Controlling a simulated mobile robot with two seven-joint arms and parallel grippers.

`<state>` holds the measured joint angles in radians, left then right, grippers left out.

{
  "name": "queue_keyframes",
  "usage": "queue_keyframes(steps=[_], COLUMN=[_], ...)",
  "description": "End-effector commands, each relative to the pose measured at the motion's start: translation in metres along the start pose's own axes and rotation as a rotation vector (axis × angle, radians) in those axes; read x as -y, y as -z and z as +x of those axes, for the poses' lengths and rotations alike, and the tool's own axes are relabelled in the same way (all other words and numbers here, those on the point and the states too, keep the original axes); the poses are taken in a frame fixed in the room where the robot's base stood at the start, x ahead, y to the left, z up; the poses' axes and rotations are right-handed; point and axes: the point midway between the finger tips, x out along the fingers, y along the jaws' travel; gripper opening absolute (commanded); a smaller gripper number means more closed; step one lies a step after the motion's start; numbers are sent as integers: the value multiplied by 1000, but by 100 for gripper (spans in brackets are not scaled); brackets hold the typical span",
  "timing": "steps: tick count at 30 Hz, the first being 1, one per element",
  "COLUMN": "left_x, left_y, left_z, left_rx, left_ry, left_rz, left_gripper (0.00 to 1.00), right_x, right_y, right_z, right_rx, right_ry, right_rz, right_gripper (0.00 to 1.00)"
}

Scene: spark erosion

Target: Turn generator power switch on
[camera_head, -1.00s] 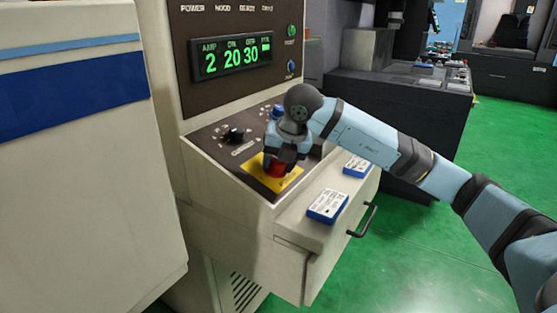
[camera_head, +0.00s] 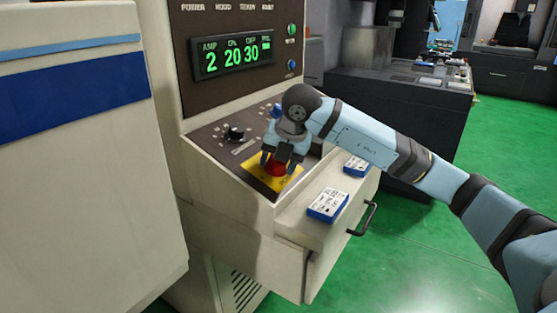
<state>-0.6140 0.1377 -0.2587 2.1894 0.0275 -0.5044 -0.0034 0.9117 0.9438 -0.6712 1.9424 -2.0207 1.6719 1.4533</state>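The generator cabinet (camera_head: 165,60) stands in the middle, with a sloped dark control panel (camera_head: 212,141). A red knob (camera_head: 277,168) sits on a yellow plate (camera_head: 257,173) at the panel's lower right. I cannot read a label that names the power switch. My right gripper (camera_head: 278,163) points down over the red knob, its fingers apart on either side of the knob's top. It looks open, and I cannot tell whether it touches the knob. The green display (camera_head: 232,56) is lit and reads 2, 20, 30. My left gripper is not in view.
A black rotary knob (camera_head: 236,133) is left of the gripper, and a blue knob (camera_head: 276,110) is behind it. A green button (camera_head: 292,30) and a blue one (camera_head: 291,65) are beside the display. Blue-white boxes (camera_head: 327,204) lie on the ledge above a drawer handle (camera_head: 364,218).

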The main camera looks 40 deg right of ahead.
Motion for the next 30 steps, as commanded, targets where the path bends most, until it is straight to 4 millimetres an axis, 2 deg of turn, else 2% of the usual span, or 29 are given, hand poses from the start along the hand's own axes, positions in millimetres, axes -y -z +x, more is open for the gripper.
queue_keyframes(steps=[2,10,14,17,24,30], left_x=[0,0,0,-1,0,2], left_y=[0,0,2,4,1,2], left_z=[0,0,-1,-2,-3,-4], left_rx=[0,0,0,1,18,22], left_ry=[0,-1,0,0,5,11], left_rz=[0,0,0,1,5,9], left_gripper=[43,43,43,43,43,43], right_x=[0,0,-1,-1,-1,-1], right_y=[0,-1,-2,-2,-2,-1], right_z=[1,-2,-13,-31,-87,-122], right_rx=[-1,3,5,5,6,3], right_ry=[1,-2,-3,-4,-4,-2], right_rz=[-1,0,0,-2,-1,-1], right_gripper=[72,72,72,72,72,72])
